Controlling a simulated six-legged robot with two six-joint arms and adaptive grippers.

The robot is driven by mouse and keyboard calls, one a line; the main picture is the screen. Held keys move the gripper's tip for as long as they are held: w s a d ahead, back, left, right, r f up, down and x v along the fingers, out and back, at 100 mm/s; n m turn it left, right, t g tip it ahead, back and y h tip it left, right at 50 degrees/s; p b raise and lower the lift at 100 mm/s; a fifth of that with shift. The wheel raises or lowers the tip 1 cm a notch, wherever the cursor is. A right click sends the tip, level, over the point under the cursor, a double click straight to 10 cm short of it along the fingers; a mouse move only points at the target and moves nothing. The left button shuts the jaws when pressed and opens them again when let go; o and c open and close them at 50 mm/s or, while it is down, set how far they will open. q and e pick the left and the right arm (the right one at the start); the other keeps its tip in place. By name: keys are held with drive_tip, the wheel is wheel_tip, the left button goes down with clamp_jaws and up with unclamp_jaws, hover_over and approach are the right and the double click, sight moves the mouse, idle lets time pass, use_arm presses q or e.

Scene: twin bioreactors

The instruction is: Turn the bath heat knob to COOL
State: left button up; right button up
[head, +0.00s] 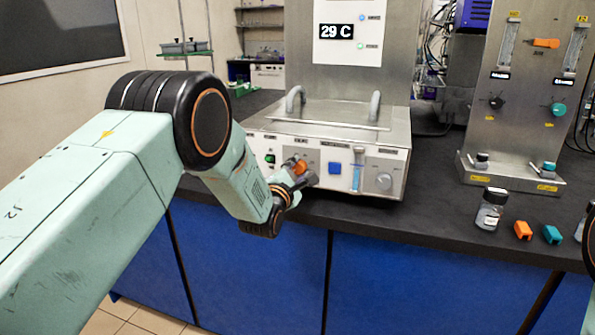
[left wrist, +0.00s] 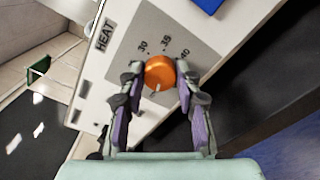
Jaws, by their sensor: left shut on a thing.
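The orange bath heat knob (head: 300,167) is on the front panel of the steel bath unit (head: 390,158). In the left wrist view the knob (left wrist: 160,72) sits on a grey dial plate marked 30, 35 and 40, beside the label HEAT (left wrist: 105,35). A small pale mark shows on the knob's lower edge. My left gripper (head: 301,177) is shut on the knob, one finger on each side, as the left wrist view (left wrist: 160,68) shows. The display (head: 337,31) above the bath reads 29 C. No COOL mark can be made out. My right gripper is out of view.
A small jar (head: 490,209), an orange clip (head: 523,230) and a teal clip (head: 552,235) stand on the dark bench at right.

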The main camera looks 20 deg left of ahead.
use_arm(q)
drive_tip(key=shift+s+f, duration=0.1)
drive_tip(key=shift+f, duration=0.1)
drive_tip(key=o, duration=1.1)
drive_tip(key=shift+r, duration=0.15)
drive_tip(key=shift+o, duration=0.2)
drive_tip(key=s, duration=1.2)
drive_tip(key=shift+a, duration=0.2)
